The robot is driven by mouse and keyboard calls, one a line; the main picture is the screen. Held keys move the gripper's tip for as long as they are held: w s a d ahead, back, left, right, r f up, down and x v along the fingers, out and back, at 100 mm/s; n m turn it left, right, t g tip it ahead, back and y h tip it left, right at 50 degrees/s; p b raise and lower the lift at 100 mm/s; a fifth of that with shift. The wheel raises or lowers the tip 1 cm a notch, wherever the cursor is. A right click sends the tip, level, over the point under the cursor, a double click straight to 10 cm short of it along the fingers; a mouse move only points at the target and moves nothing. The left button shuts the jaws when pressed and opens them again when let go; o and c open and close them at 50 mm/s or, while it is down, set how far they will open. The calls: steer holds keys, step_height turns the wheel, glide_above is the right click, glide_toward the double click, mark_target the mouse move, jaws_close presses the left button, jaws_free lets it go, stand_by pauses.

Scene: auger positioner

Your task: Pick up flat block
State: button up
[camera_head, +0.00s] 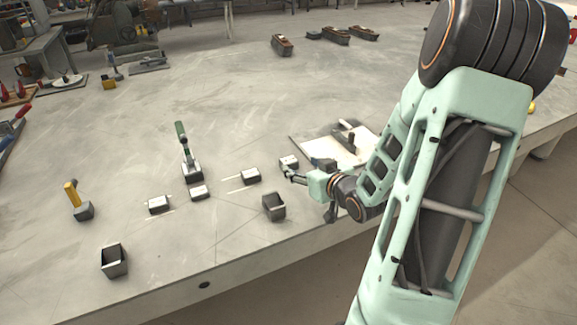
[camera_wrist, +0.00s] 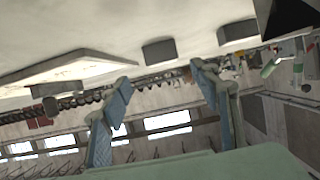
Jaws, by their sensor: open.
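Several small flat blocks with light tops and dark sides lie in a slanting row on the table in the head view: one at the left (camera_head: 158,204), one in the middle (camera_head: 199,193), one further right (camera_head: 250,176) and one at the right end (camera_head: 289,162). My gripper (camera_head: 291,176) is beside the right-end block, on its near side; any contact cannot be told. In the wrist view my gripper (camera_wrist: 160,77) is open with nothing between its fingers. A dark block (camera_wrist: 158,51) and another (camera_wrist: 238,32) show beyond the fingertips.
Open dark boxes stand at the near edge (camera_head: 274,206) and near left (camera_head: 114,261). A green-handled tool (camera_head: 182,145) and a yellow-handled tool (camera_head: 72,194) stand upright in bases. A pale board (camera_head: 335,150) lies right of the blocks.

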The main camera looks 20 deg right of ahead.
mark_target(290, 161)
steer(key=x, duration=0.4)
steer(key=b+x, duration=0.1)
steer(key=x, duration=0.1)
steer(key=shift+w+a+f, duration=0.2)
steer(key=shift+w+a, duration=0.05)
steer(key=shift+w, duration=0.05)
steer(key=shift+r, duration=0.1)
jaws_close()
